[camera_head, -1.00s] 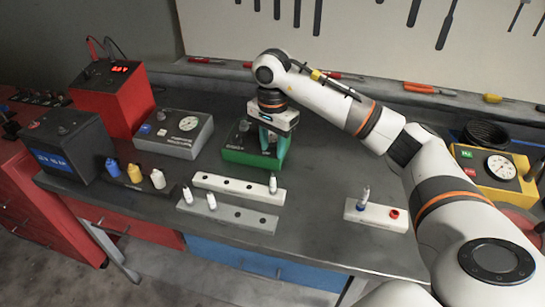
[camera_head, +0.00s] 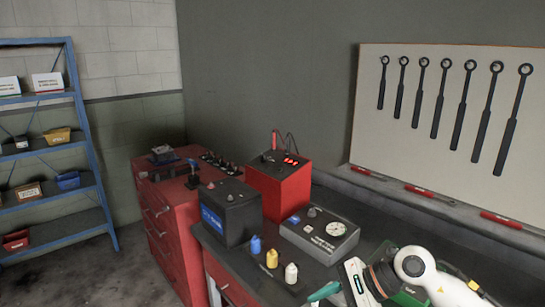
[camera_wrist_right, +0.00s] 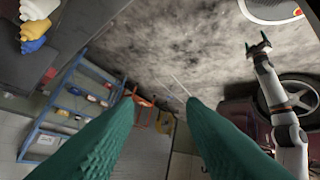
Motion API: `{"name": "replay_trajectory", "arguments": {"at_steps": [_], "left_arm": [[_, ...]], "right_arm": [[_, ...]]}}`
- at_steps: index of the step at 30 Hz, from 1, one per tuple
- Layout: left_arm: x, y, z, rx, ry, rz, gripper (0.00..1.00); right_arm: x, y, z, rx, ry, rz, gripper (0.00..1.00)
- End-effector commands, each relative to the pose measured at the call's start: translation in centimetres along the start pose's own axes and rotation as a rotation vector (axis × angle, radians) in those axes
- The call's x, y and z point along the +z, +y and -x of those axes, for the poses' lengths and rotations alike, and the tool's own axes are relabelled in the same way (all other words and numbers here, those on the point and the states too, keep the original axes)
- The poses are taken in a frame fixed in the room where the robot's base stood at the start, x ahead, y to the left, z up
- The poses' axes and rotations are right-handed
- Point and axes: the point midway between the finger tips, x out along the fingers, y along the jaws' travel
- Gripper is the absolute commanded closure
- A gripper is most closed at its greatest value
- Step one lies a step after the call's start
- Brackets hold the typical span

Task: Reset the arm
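My right arm comes in from the lower right of the head view. Its gripper (camera_head: 330,291) is at the bottom edge, beside the front of the bench, with one green finger pointing left. In the right wrist view the two green fingers of this gripper (camera_wrist_right: 160,102) stand wide apart with nothing between them. A white arm with a dark gripper and green fingertips, my left gripper (camera_wrist_right: 257,42), shows at the right of that view. Its tips are apart and empty. The left arm is outside the head view.
A grey gauge box (camera_head: 320,236), a red box (camera_head: 280,185), a black box (camera_head: 230,212) and small yellow and white bottles (camera_head: 271,258) stand on the bench. A red cabinet (camera_head: 165,225) and blue shelf (camera_head: 92,150) are left. Floor (camera_head: 110,275) between them is clear.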

Motion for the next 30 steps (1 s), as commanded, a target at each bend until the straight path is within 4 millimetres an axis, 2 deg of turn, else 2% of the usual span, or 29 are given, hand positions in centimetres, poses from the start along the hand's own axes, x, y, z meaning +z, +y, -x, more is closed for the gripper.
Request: {"name": "replay_trajectory", "arguments": {"at_steps": [1, 3, 6, 8, 10, 11, 14, 17, 20, 22, 23, 24, 27, 30], "left_arm": [[0.0, 0.0, 0.0, 0.000, 0.000, 0.000, 0.21], [0.0, 0.0, 0.0, 0.000, 0.000, 0.000, 0.21], [0.0, 0.0, 0.0, 0.000, -0.001, 0.000, 0.21], [0.0, 0.0, 0.0, 0.000, -0.001, 0.000, 0.21], [0.0, 0.0, 0.0, 0.000, -0.001, 0.000, 0.21], [0.0, 0.0, 0.0, 0.000, -0.001, 0.000, 0.21], [0.1, 0.0, 0.0, 0.000, -0.001, 0.000, 0.21], [0.1, 0.0, 0.0, 0.000, -0.001, 0.000, 0.21], [0.1, 0.0, 0.0, 0.000, -0.001, 0.000, 0.21], [0.1, 0.0, 0.0, 0.000, -0.001, 0.000, 0.21], [0.1, 0.0, 0.0, 0.000, -0.001, 0.000, 0.21], [0.1, 0.0, 0.0, 0.000, -0.001, 0.000, 0.21], [0.1, 0.0, 0.0, 0.000, -0.001, 0.000, 0.21], [0.1, 0.0, 0.0, 0.000, -0.001, 0.000, 0.21]], "right_arm": [[-2.8, -0.6, -1.5, 0.039, 0.165, -0.083, 0.63], [-6.4, -0.6, -2.1, 0.100, 0.388, -0.227, 0.63], [-10.1, 0.0, -1.2, 0.177, 0.698, -0.477, 0.63], [-11.3, 0.6, 0.0, 0.219, 0.873, -0.648, 0.63], [-11.5, 1.4, 1.8, 0.267, 1.068, -0.864, 0.63], [-11.1, 1.7, 2.5, 0.286, 1.148, -0.964, 0.63], [-8.4, 2.5, 4.8, 0.357, 1.396, -1.309, 0.63], [-3.7, 2.0, 6.2, 0.436, 1.613, -1.678, 0.63], [2.0, -0.2, 6.2, 0.534, 1.792, -2.066, 0.63], [6.0, -2.9, 5.5, 0.621, 1.889, -2.344, 0.63], [7.6, -4.4, 5.1, -0.644, -1.859, 2.381, 0.63], [9.5, -6.5, 4.4, -0.638, -1.716, 2.295, 0.63], [12.7, -11.6, 2.8, -0.634, -1.434, 2.107, 0.63], [14.3, -16.1, 1.4, -0.641, -1.227, 1.962, 0.63]]}}
